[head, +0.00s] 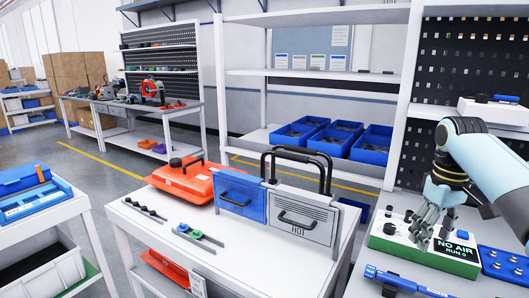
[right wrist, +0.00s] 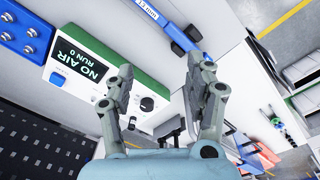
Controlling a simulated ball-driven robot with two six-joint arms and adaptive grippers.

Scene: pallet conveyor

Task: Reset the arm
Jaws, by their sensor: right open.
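My right gripper (head: 432,207) is open and empty at the right of the head view, above the bench and close over a green and white box (head: 455,258) whose display reads "NO AIR RUN 0". In the right wrist view the two fingers of the gripper (right wrist: 158,82) stand apart with nothing between them, and the display box (right wrist: 85,75) shows to the left. My right arm (head: 490,160) reaches in from the right edge. My left gripper is not in view.
A blue tool (head: 400,282) lies at the bench front, and a blue block with knobs (head: 505,262) sits right of the box. A white table (head: 140,232) holds an orange case (head: 185,180) and blue and grey panels with a tall black handle. Blue bins (head: 337,138) stand behind.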

